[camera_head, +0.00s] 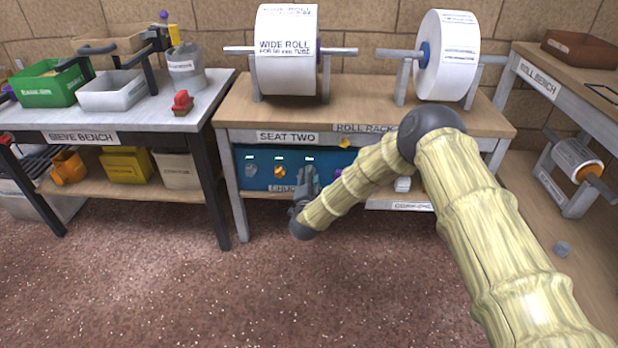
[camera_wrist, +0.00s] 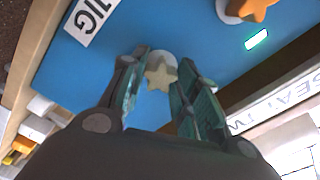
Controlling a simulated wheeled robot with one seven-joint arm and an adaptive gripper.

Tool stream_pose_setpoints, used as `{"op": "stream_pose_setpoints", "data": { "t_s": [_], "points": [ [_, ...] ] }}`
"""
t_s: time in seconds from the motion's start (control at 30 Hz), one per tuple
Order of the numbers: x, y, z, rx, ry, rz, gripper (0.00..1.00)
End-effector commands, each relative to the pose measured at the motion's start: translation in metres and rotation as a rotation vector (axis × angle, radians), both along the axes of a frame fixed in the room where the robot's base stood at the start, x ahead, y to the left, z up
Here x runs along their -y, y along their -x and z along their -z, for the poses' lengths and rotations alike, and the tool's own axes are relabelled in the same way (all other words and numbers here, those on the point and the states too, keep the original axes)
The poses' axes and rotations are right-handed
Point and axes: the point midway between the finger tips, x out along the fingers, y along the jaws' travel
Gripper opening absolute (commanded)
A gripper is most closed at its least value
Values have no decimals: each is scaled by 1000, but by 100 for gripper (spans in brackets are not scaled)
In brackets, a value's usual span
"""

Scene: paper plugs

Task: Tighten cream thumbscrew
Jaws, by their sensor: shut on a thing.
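The cream thumbscrew (camera_wrist: 160,74) is a star-shaped knob on a pale round base, set on the blue panel (camera_wrist: 115,75). In the wrist view it sits between the two fingers of my gripper (camera_wrist: 162,66), which is shut on it.
A grey thumbscrew (camera_head: 251,171) is at the panel's left. A small lit strip (camera_wrist: 257,39) is on the panel. The bench top (camera_head: 355,115) with its paper rolls (camera_head: 287,65) overhangs the panel. Bench legs (camera_head: 232,190) stand at the left. The floor (camera_head: 150,280) in front is clear.

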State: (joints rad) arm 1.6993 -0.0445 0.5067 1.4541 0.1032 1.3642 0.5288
Motion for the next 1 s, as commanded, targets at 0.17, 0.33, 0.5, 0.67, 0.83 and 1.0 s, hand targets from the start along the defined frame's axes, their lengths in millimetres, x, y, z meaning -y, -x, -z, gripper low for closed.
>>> {"op": "stream_pose_setpoints", "data": {
  "t_s": [0.17, 0.33, 0.5, 0.67, 0.83, 1.0],
  "points": [
    [0, 0, 1, -1, -18, 0, 0],
    [1, 1, 3, -3, -133, 2, 0],
    [1, 1, 3, -3, -241, 2, 0],
    [1, 1, 1, -2, -296, 1, 0],
    [1, 0, 1, -1, -302, 2, 0],
    [1, 0, 1, -1, -301, 2, 0]
  ]
}}
